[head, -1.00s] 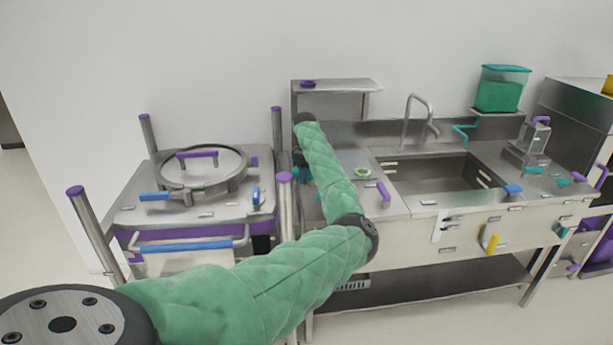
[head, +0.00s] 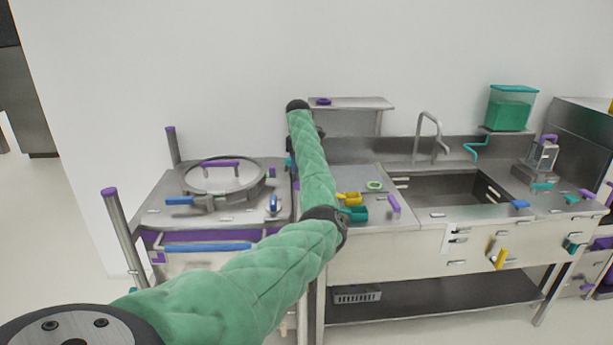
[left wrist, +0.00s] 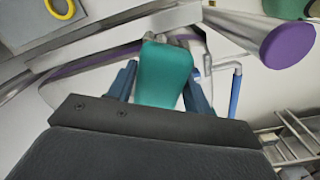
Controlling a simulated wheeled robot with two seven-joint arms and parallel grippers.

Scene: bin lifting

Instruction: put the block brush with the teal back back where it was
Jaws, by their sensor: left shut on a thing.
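The block brush with the teal back (left wrist: 165,75) is held between the fingers of my left gripper (left wrist: 160,90) in the left wrist view. Its teal back faces the camera; its bristle side is hidden. Grey-white metal and a purple strip lie beyond it; I cannot tell how far off they are. In the head view my left arm reaches between the lidded cooker and the sink counter, and mostly hides the gripper. A small teal-blue patch (head: 289,163) shows at the arm's left edge; I cannot tell if it is the brush. My right gripper is not in view.
The lidded cooker (head: 157,208) has purple-capped posts (head: 123,235) and a blue front bar (head: 207,247). A yellow piece (head: 349,198) and a teal piece (head: 354,214) lie on the sink counter (head: 395,172), beside a green ring (head: 374,185). A raised shelf (head: 360,104) stands behind.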

